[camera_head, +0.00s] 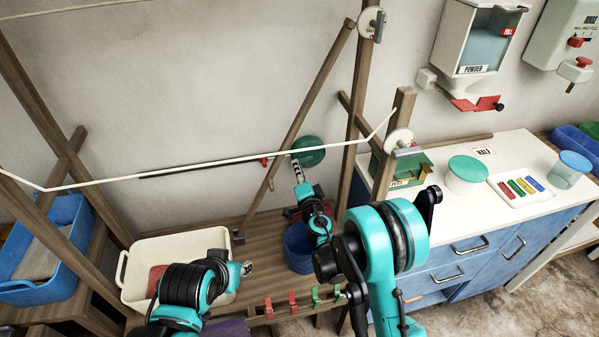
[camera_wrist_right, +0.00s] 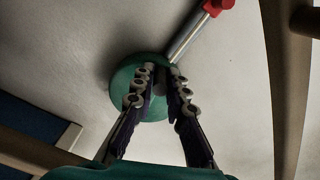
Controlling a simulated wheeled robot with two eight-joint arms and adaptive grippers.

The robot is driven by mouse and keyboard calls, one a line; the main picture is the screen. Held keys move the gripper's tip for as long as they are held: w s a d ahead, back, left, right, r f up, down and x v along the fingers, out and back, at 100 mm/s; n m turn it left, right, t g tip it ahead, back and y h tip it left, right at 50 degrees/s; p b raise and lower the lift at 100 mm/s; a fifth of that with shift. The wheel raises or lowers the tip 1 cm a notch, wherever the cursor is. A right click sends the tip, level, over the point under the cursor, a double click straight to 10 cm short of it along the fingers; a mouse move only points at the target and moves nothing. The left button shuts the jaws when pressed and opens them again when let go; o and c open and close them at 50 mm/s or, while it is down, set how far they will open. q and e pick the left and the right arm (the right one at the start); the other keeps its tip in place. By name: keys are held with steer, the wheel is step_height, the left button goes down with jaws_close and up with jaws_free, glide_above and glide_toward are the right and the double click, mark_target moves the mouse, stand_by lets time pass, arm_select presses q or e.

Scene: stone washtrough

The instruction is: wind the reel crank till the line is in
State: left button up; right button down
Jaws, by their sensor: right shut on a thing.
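The green reel (camera_head: 309,150) sits against the wall behind the drying frame. Its crank has a silver arm (camera_wrist_right: 187,40) and a red end (camera_wrist_right: 219,6), which also shows left of the reel in the head view (camera_head: 265,162). My right gripper (camera_head: 298,168) is at the reel, shut on the crank. In the right wrist view its fingertips (camera_wrist_right: 160,72) overlap the green disc, and the exact grip spot is hidden. A white line (camera_head: 90,182) spans the frame, sagging at left.
The cream tub (camera_head: 133,262) and a blue pail (camera_head: 296,250) stand on the wooden bench. Wooden posts (camera_head: 385,160) rise close to my right arm. Coloured pegs (camera_head: 292,303) sit along the bench front. A white-topped blue cabinet (camera_head: 455,262) is at right.

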mark_target(302, 158)
steer(key=r+m, duration=0.1)
steer(key=m, duration=0.2)
steer(key=shift+r+m, duration=0.35)
steer(key=shift+m, duration=0.05)
steer(key=m, duration=0.1)
steer(key=r+m, duration=0.1)
steer(key=m, duration=0.1)
steer(key=shift+d+r+m, duration=0.2)
steer(key=shift+r+m, duration=0.05)
steer(key=shift+m, duration=0.05)
steer(key=m, duration=0.1)
steer(key=d+r+m, duration=0.1)
steer(key=m, duration=0.1)
steer(key=shift+w+r+m, duration=0.15)
steer(key=shift+w+m, duration=0.05)
steer(key=shift+m, duration=0.1)
steer(key=shift+w+d+r+m, duration=0.1)
steer(key=shift+d+r+m, duration=0.1)
steer(key=shift+m, duration=0.55)
steer(key=shift+w+d+r+m, duration=0.1)
steer(key=shift+d+r+m, duration=0.1)
steer(key=shift+m, duration=0.55)
steer(key=c, duration=1.5)
jaws_free()
steer(key=shift+c, duration=0.2)
steer(key=shift+s, duration=0.15)
